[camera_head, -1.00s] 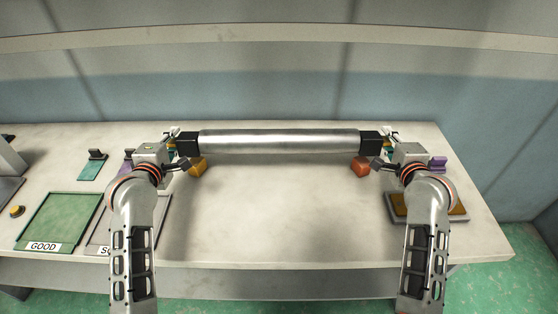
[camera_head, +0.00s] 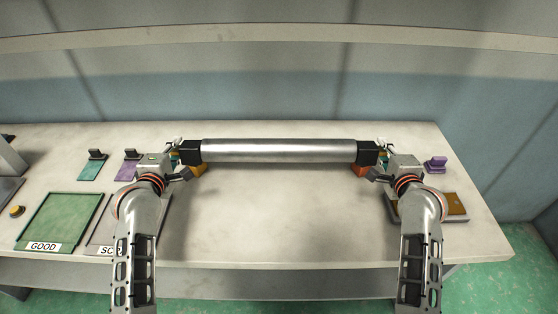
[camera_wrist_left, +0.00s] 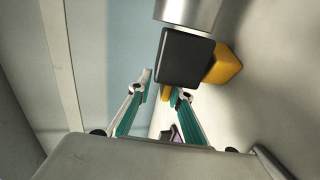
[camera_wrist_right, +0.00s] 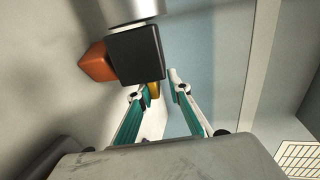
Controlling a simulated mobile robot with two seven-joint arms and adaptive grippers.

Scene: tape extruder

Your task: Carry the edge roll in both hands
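The edge roll (camera_head: 280,150) is a long silver cylinder with a black block at each end, held level across the middle of the table. My left gripper (camera_head: 177,152) is at its left end, its teal-padded fingers (camera_wrist_left: 164,88) around a small yellow part beyond the black block (camera_wrist_left: 185,57). My right gripper (camera_head: 383,154) is at the right end, its fingers (camera_wrist_right: 155,86) placed likewise by the black block (camera_wrist_right: 135,53). Both appear shut on the roll's ends; the black blocks partly hide the contact. A yellow block (camera_head: 199,169) and an orange block (camera_head: 360,170) show just under the ends.
On the white table (camera_head: 280,220), a green GOOD tray (camera_head: 58,220) and a partly hidden second tray lie left. A brown tray (camera_head: 455,204) and purple block (camera_head: 436,164) are right. The middle front is clear.

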